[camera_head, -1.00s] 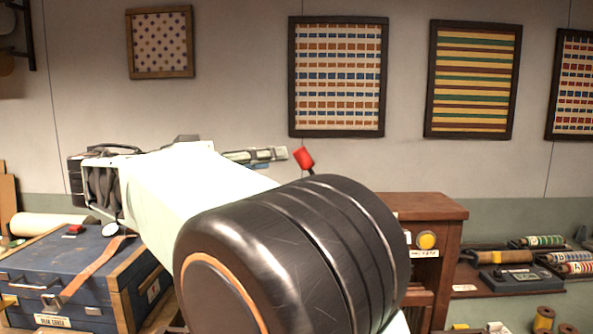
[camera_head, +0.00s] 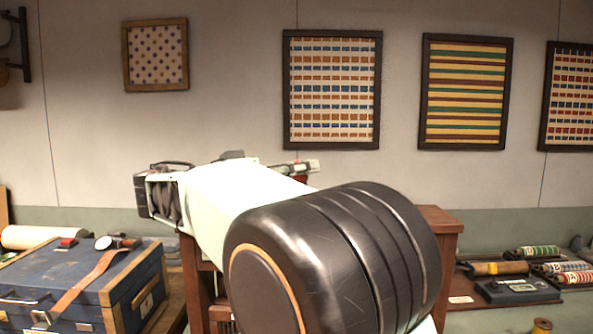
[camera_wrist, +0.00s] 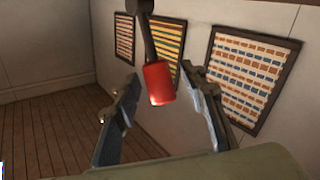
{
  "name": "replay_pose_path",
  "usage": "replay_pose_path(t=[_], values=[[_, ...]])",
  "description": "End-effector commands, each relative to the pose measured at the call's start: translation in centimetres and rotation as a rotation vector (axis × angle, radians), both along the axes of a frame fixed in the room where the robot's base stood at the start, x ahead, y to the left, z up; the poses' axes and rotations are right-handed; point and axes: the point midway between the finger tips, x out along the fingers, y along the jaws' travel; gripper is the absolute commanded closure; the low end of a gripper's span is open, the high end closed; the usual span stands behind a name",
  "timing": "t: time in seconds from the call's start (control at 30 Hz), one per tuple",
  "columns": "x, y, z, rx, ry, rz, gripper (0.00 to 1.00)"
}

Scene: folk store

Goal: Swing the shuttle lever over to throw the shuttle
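The shuttle lever shows in the wrist view as a red knob (camera_wrist: 158,84) on a dark stem (camera_wrist: 149,38) that comes in from the top edge. My gripper (camera_wrist: 163,118) is open, with one finger to the left of the knob and one to the right and lower. The knob lies between the finger lines with gaps on both sides; I see no contact. In the head view my gripper (camera_head: 304,167) shows only in part beyond my arm.
A blue trunk (camera_head: 65,285) with a leather strap (camera_head: 88,285) stands at the left. At the right lie a grey device (camera_head: 515,291) and several patterned rolls (camera_head: 537,252). Framed textiles (camera_head: 333,89) hang on the wall behind.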

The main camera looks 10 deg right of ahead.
Motion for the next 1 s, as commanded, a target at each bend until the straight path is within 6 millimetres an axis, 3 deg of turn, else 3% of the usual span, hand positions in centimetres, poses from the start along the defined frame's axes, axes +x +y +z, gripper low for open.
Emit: replay_pose_path(t=[0.23, 0.6, 1.0], values=[[0.04, -0.07, -0.01, 0.0, 0.0, 0.0, 0.61], [0.03, -0.05, -0.01, 0.0, 0.0, 0.0, 1.0], [0.0, -0.16, 0.05, 0.013, -0.004, 0.0, 1.0]])
